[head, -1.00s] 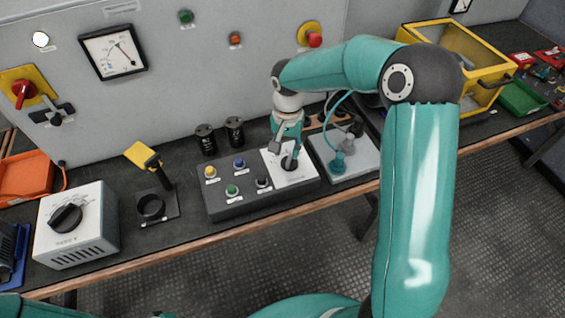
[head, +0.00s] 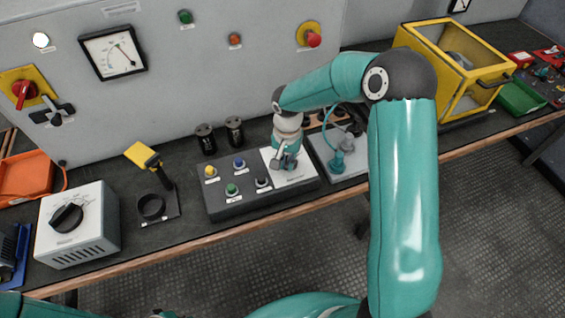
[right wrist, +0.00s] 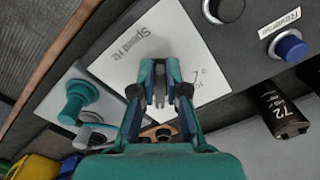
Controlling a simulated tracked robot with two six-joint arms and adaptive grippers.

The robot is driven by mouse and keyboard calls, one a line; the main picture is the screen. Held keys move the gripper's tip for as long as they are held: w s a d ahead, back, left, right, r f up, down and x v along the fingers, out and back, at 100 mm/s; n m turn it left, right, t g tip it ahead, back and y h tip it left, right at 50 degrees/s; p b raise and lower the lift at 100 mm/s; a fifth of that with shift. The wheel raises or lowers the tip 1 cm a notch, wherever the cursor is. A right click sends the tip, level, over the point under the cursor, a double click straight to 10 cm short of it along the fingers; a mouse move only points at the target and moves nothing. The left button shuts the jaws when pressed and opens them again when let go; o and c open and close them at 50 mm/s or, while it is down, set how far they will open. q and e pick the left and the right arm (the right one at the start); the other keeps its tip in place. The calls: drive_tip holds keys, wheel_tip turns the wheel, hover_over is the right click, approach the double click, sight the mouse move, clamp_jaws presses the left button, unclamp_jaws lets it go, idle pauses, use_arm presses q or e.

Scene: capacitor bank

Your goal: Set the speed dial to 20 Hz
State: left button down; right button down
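The white speed plate (head: 306,176) sits at the right end of the dark sloped control box, with its dark dial. In the head view my right gripper (head: 284,163) is down over the plate and covers the dial. In the right wrist view the plate (right wrist: 131,52) reads "Speed Hz". My right gripper's fingertips (right wrist: 160,82) are close together there, with a narrow grey part between them. They look shut on the speed dial, which is mostly hidden. The dial's pointer setting cannot be read. My left gripper is not in view.
The box also has yellow, blue (head: 239,163), green (head: 232,189) and black buttons. Two black capacitors (head: 234,132) stand behind it. A grey plate with a teal connector (head: 339,162) lies just right. A grey dial box (head: 77,225) stands left.

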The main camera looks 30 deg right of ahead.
drive_tip(key=shift+a, duration=0.55)
drive_tip(key=shift+w+d, duration=0.1)
drive_tip(key=shift+d, duration=0.15)
drive_tip(key=shift+r, duration=0.1)
drive_tip(key=shift+d, duration=0.15)
drive_tip(key=shift+d+r, duration=0.1)
drive_tip(key=shift+d, duration=0.05)
